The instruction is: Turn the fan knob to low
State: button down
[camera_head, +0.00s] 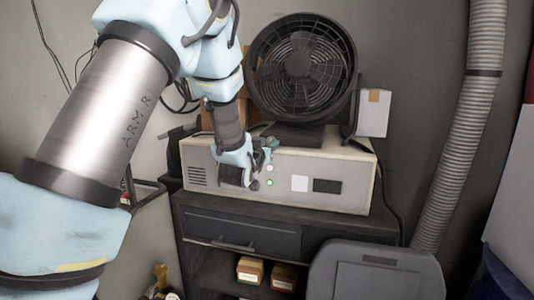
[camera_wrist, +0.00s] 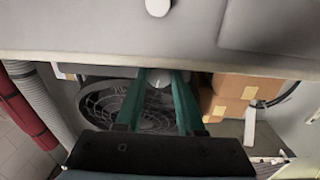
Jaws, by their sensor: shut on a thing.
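The fan (camera_head: 300,62) is a round black fan standing on top of a pale control box (camera_head: 345,165). My gripper (camera_head: 262,155) is at the left half of the box's front face, where it hides part of the panel. In the wrist view my gripper (camera_wrist: 161,76) shows two teal fingers on either side of a small light grey knob (camera_wrist: 159,80), shut on it. The knob's pointer and setting marks are too small to read. In the head view the knob is hidden behind my gripper. The fan (camera_wrist: 125,105) also shows behind the fingers in the wrist view.
The box front bears a green light (camera_head: 269,183), a white plate (camera_head: 299,183) and a dark display (camera_head: 327,186). The box stands on a dark cabinet (camera_head: 240,232). A grey bin (camera_head: 375,272) and a ribbed hose (camera_head: 465,120) are at right. Cardboard boxes (camera_wrist: 235,88) sit beside the fan.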

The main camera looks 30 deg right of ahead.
jog(key=shift+w+a, duration=0.15)
jog(key=c, duration=0.8)
grip_release()
jog(key=b+v, duration=0.4)
jog(key=v, duration=0.7)
jog(key=shift+w+r, duration=0.1)
jog(key=shift+r, duration=0.05)
